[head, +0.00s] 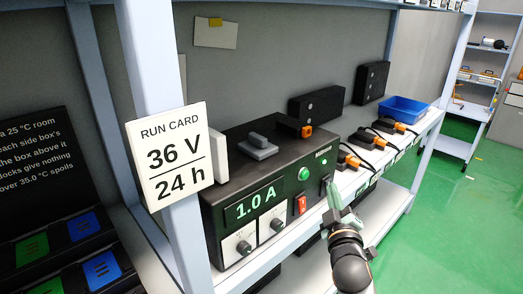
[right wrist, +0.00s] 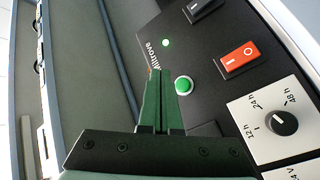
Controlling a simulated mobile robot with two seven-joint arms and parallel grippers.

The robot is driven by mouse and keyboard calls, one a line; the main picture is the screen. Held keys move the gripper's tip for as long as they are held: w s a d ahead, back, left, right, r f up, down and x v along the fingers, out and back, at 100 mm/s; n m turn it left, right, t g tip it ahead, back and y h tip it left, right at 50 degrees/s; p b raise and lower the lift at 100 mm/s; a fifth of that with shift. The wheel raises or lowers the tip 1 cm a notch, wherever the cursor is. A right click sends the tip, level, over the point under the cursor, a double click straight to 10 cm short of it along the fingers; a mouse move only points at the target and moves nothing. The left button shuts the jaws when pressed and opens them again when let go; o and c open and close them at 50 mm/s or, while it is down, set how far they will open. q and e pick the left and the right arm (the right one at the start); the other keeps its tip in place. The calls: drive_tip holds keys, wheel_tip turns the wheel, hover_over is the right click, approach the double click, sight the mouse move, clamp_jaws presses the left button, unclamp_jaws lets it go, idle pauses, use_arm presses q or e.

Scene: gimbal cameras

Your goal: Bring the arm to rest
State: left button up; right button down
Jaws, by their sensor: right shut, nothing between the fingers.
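My right gripper (head: 335,195) is shut and empty, its green fingers raised just in front of the right end of the black power unit (head: 240,165). In the right wrist view the closed fingers (right wrist: 158,80) lie close beside the round green button (right wrist: 184,86); whether they touch it I cannot tell. The unit's display (head: 255,204) reads 1.0 A. Its red rocker switch (head: 300,205) and green button (head: 303,173) show on the front. A small green light (right wrist: 165,42) glows on the panel. My left gripper is not in view.
A run card (head: 168,156) reading 36 V, 24 h hangs on the shelf post. Several orange-and-black plugs (head: 349,161) with cables and a blue bin (head: 403,109) stand along the shelf to the right. The green floor (head: 450,215) at right is clear.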

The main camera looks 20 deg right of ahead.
drive_tip(key=s+a+f+g+y, duration=0.25)
drive_tip(key=s+a+f, duration=0.2)
drive_tip(key=f, duration=0.55)
drive_tip(key=s+a+f+g+y, duration=0.1)
drive_tip(key=s+a+f+y, duration=0.3)
drive_tip(key=f, duration=0.5)
drive_tip(key=s+a+f+m+g+y, duration=0.1)
drive_tip(key=s+a+f+g, duration=0.1)
drive_tip(key=s+a+f, duration=0.3)
drive_tip(key=s+a+f+m+g+y, duration=0.2)
drive_tip(key=s+a+f, duration=0.3)
drive_tip(key=s+f, duration=0.3)
drive_tip(key=shift+s+a+f, duration=0.15)
drive_tip(key=shift+s+f, duration=0.1)
drive_tip(key=shift+s, duration=0.6)
drive_tip(key=shift+g, duration=0.25)
